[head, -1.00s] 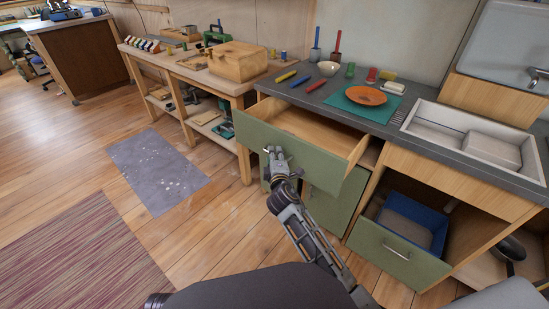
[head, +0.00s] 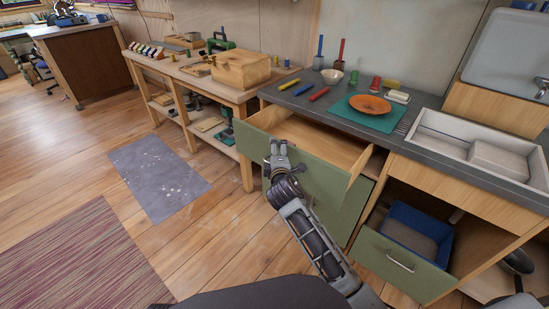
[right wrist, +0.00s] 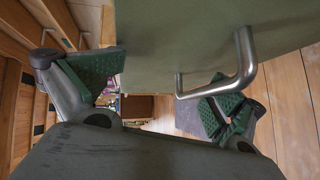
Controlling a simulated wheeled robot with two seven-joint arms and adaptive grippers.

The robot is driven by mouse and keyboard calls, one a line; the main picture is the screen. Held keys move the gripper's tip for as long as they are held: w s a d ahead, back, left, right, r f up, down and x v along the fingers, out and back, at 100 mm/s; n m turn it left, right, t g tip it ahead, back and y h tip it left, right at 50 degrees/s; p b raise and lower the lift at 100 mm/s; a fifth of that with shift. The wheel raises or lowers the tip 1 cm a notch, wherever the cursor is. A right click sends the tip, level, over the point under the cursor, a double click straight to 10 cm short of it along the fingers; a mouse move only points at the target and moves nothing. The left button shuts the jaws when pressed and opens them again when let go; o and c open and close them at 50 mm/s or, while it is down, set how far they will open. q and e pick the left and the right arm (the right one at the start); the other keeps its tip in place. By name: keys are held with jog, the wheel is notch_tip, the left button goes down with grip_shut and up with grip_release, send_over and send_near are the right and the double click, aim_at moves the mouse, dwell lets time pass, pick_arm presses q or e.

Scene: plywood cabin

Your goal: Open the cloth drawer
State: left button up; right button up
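A green-fronted drawer (head: 305,163) stands pulled out under the grey counter. Its visible wooden interior looks bare, and no cloth shows in it. I cannot tell whether it is the cloth drawer. My right gripper (head: 279,150) is in front of this drawer front, left of its middle. In the right wrist view, the green panel (right wrist: 200,35) fills the top and a metal bar handle (right wrist: 222,83) is close to the right finger. The fingers of my right gripper (right wrist: 162,92) are spread wide, with no grip on the handle visible. My left gripper is not in view.
A lower drawer (head: 401,262) with a blue inside also stands open at the right, below the sink (head: 425,142). An orange plate (head: 370,104) lies on the counter. A wooden workbench (head: 170,72) stands left.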

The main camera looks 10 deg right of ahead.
jog(key=shift+t, duration=0.5)
jog(key=r, duration=0.5)
jog(key=shift+d+r, duration=0.3)
jog(key=shift+r, duration=0.1)
jog(key=shift+g, duration=0.4)
notch_tip(320, 180, down, 4)
jog(key=shift+w+a+f, duration=0.1)
jog(key=shift+a+f, duration=0.05)
jog(key=shift+f, duration=0.1)
jog(key=shift+s+r, duration=0.25)
jog(key=shift+s, duration=0.15)
jog(key=shift+c, duration=1.2)
jog(key=shift+s+a+p, duration=0.1)
jog(key=shift+s+p, duration=0.2)
jog(key=shift+c, duration=0.5)
jog(key=shift+p+v, duration=0.85)
jog(key=shift+v, duration=0.95)
jog(key=shift+c, duration=0.5)
jog(key=shift+s, duration=0.45)
jog(key=c, duration=0.5)
jog(key=shift+f+p+v, duration=0.3)
jog(key=shift+p+v, duration=0.2)
jog(key=shift+v, duration=1.3)
jog(key=shift+f+p+v, duration=0.3)
jog(key=shift+p+v, duration=0.2)
jog(key=shift+v, duration=1.3)
jog(key=shift+f+p+v, duration=0.3)
jog(key=shift+p+v, duration=0.2)
jog(key=shift+v, duration=1.35)
